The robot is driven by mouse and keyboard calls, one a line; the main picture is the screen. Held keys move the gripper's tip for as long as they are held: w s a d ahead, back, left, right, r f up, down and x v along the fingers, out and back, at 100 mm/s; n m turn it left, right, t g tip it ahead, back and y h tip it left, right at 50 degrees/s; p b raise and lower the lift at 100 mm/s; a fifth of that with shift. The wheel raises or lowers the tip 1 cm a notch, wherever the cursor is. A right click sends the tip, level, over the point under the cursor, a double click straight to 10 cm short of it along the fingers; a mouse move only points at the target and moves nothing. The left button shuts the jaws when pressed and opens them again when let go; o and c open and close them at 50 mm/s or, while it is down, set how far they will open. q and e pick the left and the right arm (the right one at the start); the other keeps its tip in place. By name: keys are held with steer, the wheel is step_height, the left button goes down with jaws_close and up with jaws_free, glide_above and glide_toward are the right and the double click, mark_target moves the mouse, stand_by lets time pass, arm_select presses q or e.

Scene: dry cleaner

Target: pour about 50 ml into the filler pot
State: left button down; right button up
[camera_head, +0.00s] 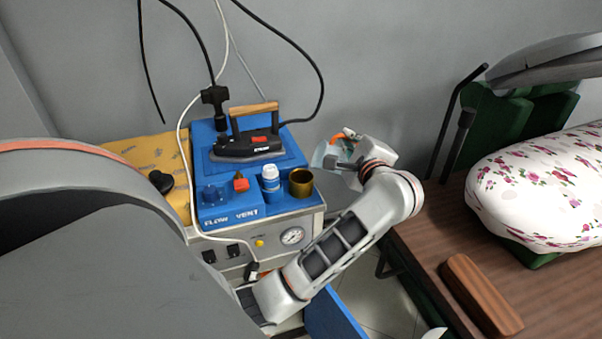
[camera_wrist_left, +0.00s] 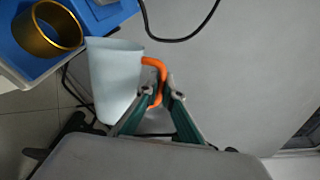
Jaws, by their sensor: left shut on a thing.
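The filler pot appears to be the small brass pot (camera_head: 301,182) at the right front corner of the blue station top. It shows as an open brass ring at upper left in the left wrist view (camera_wrist_left: 47,28). My left gripper (camera_head: 348,150) is shut on the orange handle (camera_wrist_left: 156,75) of a pale, translucent jug (camera_wrist_left: 114,75). The jug also shows in the head view (camera_head: 322,155), partly hidden by the gripper. It is held beside the pot, up and to its right, apart from it. I cannot see any liquid or stream. My right gripper is not in view.
An iron (camera_head: 247,140) with a wooden handle rests behind. Cables hang above the station. A brown table (camera_head: 420,245) with a floral ironing pad (camera_head: 540,185) is at right.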

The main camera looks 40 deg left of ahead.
arm_select(q)
steer(key=shift+s+a+r+n+p, duration=0.3)
steer(key=shift+s+a+r+n, duration=0.15)
steer(key=shift+r+n, duration=0.25)
stand_by(0.6)
steer(key=shift+s+a, duration=0.1)
steer(key=shift+s, duration=0.05)
steer(key=shift+s+a+r+n+b, duration=0.1)
steer(key=shift+s+n+b, duration=0.05)
steer(key=shift+n+b, duration=0.15)
stand_by(0.4)
steer(key=shift+s+a+r, duration=0.1)
steer(key=shift+s+a, duration=0.15)
stand_by(0.6)
steer(key=shift+s+a+r+n+t+h+b, duration=0.25)
steer(key=shift+s+a+n+b, duration=0.2)
steer(key=shift+b, duration=0.25)
steer(key=shift+r+n+b, duration=0.1)
steer(key=shift+n+b, duration=0.15)
steer(key=shift+b, duration=0.1)
stand_by(0.6)
